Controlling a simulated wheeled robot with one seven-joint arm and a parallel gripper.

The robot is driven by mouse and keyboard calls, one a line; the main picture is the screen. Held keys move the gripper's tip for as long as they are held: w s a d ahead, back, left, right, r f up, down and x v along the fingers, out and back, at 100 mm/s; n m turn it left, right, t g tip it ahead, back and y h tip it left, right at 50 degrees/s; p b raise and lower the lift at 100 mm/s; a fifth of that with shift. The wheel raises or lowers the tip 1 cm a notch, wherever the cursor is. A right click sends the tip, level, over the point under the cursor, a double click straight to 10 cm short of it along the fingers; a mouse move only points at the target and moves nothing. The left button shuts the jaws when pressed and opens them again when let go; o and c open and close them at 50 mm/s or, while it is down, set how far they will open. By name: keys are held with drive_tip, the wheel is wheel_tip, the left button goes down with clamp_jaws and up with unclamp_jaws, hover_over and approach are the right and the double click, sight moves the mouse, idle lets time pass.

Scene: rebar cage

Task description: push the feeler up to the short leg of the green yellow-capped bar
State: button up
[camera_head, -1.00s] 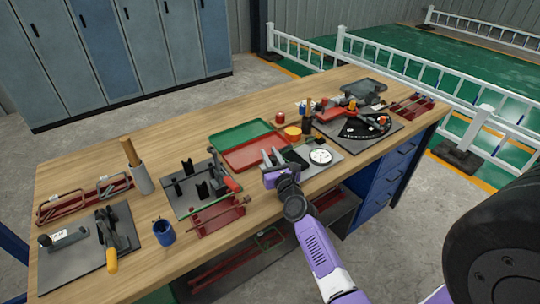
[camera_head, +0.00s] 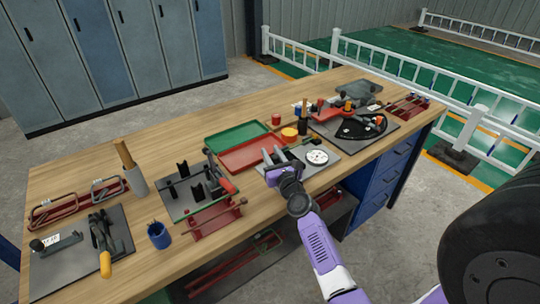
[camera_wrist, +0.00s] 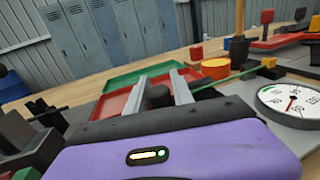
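In the wrist view a thin green bar (camera_wrist: 222,81) lies beyond my fingers, with a small yellow cap (camera_wrist: 268,62) at its right end. Its short leg cannot be made out. My gripper (camera_wrist: 158,88) has its two grey fingers apart. A dark rounded piece (camera_wrist: 158,96) shows between them; I cannot tell whether it is the feeler or whether a finger touches it. A white dial gauge (camera_wrist: 290,102) sits to the right of the fingers. In the head view my gripper (camera_head: 273,156) is at the gauge plate (camera_head: 328,167), left of the dial (camera_head: 317,157).
A green tray (camera_head: 237,136) and a red tray (camera_head: 253,154) lie behind my gripper. An orange-yellow round piece (camera_head: 289,134) and a red block (camera_head: 276,119) stand beyond. A fixture plate (camera_head: 186,206) is to the left. Bare wooden tabletop (camera_head: 90,165) lies farther left.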

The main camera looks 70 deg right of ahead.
sight(276, 162)
drive_tip(key=shift+o, duration=1.2)
drive_tip(key=shift+s+a, duration=0.1)
drive_tip(key=v, duration=0.7)
drive_tip(key=shift+s+a, duration=0.2)
